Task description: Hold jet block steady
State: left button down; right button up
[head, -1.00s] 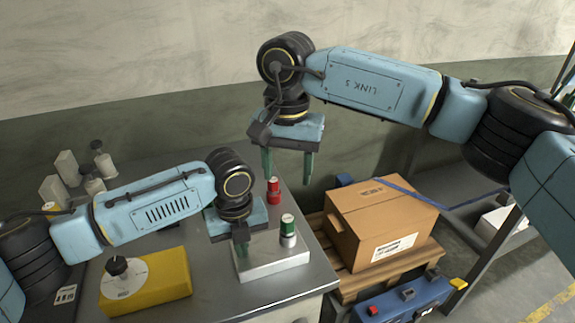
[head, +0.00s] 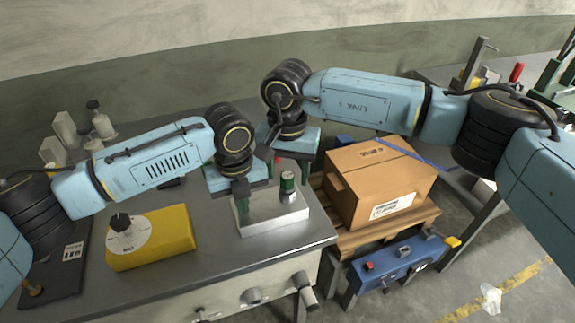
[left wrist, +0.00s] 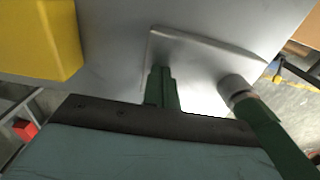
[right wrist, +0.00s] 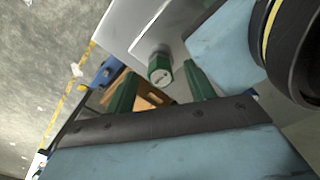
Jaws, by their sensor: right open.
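The jet block, a pale metal block (head: 262,216), lies flat near the front right of the grey worktop. A green-topped metal cylinder (head: 288,183) stands on its right part. My left gripper (head: 243,226) has its fingers together at the block's left part, tips at its top; in the left wrist view (left wrist: 160,70) nothing shows between them. I cannot tell how firmly they touch. My right gripper (head: 294,172) is open, pointing down just behind the cylinder. In the right wrist view the cylinder (right wrist: 160,72) appears between its fingers, apart from them.
A yellow box with a black knob (head: 165,240) stands left of the block. A cardboard box (head: 375,185) on a pallet and a blue case (head: 395,265) are beyond the worktop's right edge. A red item behind the block is mostly hidden.

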aim_at(288, 176)
pick_arm(q)
jog(key=shift+s+f, duration=0.2)
jog(key=shift+f, duration=0.15)
pick_arm(e)
jog(key=c, duration=1.1)
jog(key=shift+o, duration=0.2)
jog(key=shift+r, duration=0.55)
jog(key=shift+r, duration=2.2)
jog(key=shift+r, duration=1.5)
